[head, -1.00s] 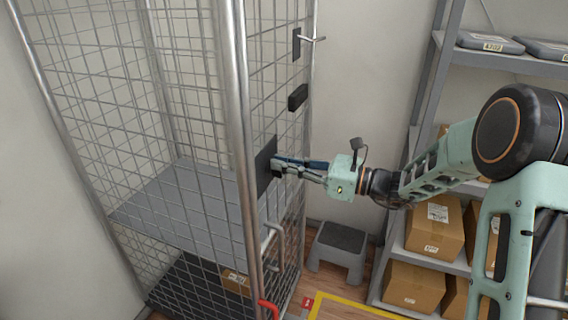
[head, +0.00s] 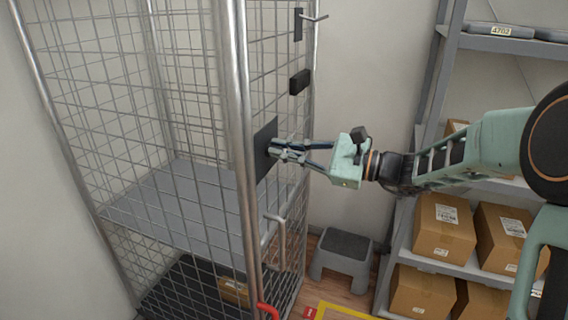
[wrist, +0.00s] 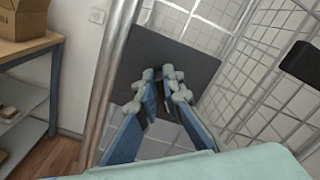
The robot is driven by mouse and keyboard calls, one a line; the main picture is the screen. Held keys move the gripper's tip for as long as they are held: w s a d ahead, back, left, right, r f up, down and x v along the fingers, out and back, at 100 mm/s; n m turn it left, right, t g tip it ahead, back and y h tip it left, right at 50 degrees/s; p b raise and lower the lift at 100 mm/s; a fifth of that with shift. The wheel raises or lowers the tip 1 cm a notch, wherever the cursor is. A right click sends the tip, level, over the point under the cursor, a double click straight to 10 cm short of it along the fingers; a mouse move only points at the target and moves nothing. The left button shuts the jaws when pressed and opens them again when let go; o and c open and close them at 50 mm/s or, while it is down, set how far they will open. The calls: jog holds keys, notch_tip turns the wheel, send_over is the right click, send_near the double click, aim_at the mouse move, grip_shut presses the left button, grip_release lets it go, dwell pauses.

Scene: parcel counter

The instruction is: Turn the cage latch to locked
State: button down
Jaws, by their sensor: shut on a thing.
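The cage latch's dark square plate (head: 264,135) is on the side of the wire cage, beside a thick metal post. It also shows in the wrist view (wrist: 192,66), tilted in the picture. My gripper (head: 274,149) reaches the plate from the right, with its fingertips at the plate's face. In the wrist view, the fingertips (wrist: 159,78) are close together in front of the middle of the plate, shut on the latch handle. The handle is almost wholly hidden between the fingers, so its angle cannot be read.
A black block (head: 299,82) and a small hook (head: 314,17) are on the cage above my gripper. A grey step stool (head: 342,258) stands on the floor below. A shelf with cardboard boxes (head: 443,226) is at the right, behind my arm.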

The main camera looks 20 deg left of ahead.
jog(key=n+b, duration=0.3)
jog(key=b, duration=0.1)
jog(key=f+n+b, duration=0.1)
jog(key=n+b, duration=0.2)
jog(key=b, duration=0.2)
jog(key=f+n+b, duration=0.1)
jog(key=n+b, duration=0.2)
jog(key=b, duration=0.1)
jog(key=shift+s+b, duration=0.35)
jog(key=shift+s, duration=0.05)
jog(key=shift+r+n+b, duration=0.15)
jog(key=shift+n+b, duration=0.45)
jog(key=shift+b, duration=0.1)
jog(key=shift+r, duration=0.1)
jog(key=c, duration=2.1)
grip_release()
jog(key=d, duration=0.8)
jog(key=s+d, duration=0.1)
jog(key=d, duration=0.3)
